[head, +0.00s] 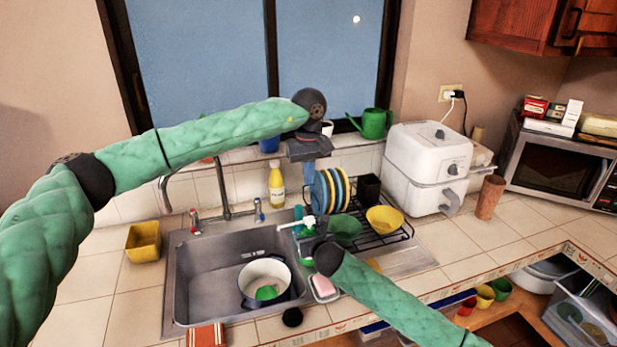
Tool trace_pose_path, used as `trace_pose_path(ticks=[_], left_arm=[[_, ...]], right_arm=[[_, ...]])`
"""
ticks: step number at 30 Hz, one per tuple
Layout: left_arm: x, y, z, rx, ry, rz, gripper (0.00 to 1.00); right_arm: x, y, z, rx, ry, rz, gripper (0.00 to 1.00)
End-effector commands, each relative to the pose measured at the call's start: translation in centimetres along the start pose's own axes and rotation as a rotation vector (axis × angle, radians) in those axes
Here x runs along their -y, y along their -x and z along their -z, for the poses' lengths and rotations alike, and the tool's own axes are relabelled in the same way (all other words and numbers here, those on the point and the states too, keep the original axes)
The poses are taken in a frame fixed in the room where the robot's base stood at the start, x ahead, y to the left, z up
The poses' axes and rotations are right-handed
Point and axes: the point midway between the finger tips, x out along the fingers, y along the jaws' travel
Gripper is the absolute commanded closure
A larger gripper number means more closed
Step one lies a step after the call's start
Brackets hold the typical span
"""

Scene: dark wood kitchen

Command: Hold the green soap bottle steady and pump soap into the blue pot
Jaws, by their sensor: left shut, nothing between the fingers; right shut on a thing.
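The blue pot (282,303) stands in the sink, dark outside and pale inside, with a green patch at its bottom that I cannot identify. The green soap bottle (306,262) is at the sink's right edge, largely hidden by my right gripper; its white pump head (289,225) points left, towards the sink. My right gripper (313,246) comes in from the lower right and is shut on the bottle. My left gripper (309,182) is shut and empty, pointing down above the pump, in front of the dish rack; its fingertips are hard to make out.
A yellow bottle (276,186) and the tap (222,190) stand behind the sink. The dish rack (396,236) with plates and bowls is right of the soap bottle. A pink soap bar (323,286) lies on a dish in front. A yellow container (143,243) sits left.

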Motion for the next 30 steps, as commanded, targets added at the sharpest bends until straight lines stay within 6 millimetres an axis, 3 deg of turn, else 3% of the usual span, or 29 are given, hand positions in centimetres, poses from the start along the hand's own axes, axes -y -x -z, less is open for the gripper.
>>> trace_pose_path(ticks=[14,15,18,30], left_arm=[[-0.01,-0.03,0.00,0.000,0.000,0.000,1.00],[-0.01,-0.04,0.00,0.000,0.000,0.000,1.00],[-0.01,-0.04,0.00,0.000,0.000,0.000,1.00],[-0.01,-0.03,0.00,0.000,0.000,0.000,1.00]], right_arm=[[0.01,-0.01,0.06,-0.001,0.000,0.000,0.80],[0.01,-0.01,0.06,-0.001,0.000,0.000,0.32],[0.01,-0.01,0.05,-0.001,0.000,0.000,0.14],[0.05,0.66,0.04,-0.001,0.000,0.001,0.14]])
